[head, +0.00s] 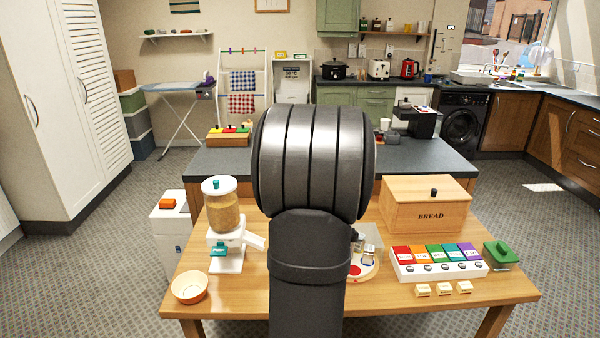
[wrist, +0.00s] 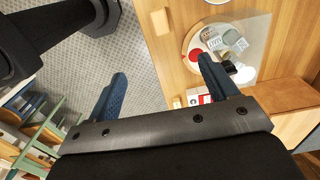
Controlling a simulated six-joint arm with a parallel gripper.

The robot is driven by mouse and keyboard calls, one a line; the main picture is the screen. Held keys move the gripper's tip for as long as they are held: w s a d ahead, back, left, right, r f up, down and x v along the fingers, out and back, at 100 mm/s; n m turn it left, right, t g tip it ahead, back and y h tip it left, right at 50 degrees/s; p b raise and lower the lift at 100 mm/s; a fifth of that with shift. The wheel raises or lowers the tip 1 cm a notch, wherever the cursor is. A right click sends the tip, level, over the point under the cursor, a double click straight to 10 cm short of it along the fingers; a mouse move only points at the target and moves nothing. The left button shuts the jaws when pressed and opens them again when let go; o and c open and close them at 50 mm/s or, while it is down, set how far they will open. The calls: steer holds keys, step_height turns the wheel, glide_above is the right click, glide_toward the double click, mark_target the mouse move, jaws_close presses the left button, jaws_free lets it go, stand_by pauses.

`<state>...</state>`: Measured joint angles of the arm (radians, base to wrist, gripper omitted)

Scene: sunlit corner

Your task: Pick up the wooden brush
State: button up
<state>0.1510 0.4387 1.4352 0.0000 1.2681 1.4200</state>
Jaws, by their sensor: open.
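I cannot pick out the wooden brush for certain. In the wrist view, a small pale wooden block-shaped thing (wrist: 159,21) lies near the table edge; I cannot tell whether it is the brush. My arm hides the middle of the table in the head view, and no such thing shows there. My gripper (wrist: 162,68) is open and empty in the wrist view, its two blue fingers wide apart. It is above the table's edge, with floor behind the left finger. In the head view my arm hides the gripper.
A round board with a red spot (head: 366,270) and small items lies beside my arm.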

steer(key=shift+c, duration=1.3)
steer(key=a+f+h, duration=0.4)
steer(key=a+f, duration=0.3)
steer(key=f, duration=0.2)
steer(key=x, duration=1.1)
steer(key=d+x, duration=0.1)
steer(key=x, duration=0.5)
steer(key=shift+d+r, duration=0.15)
steer(key=shift+r, duration=0.05)
steer(key=c, duration=1.1)
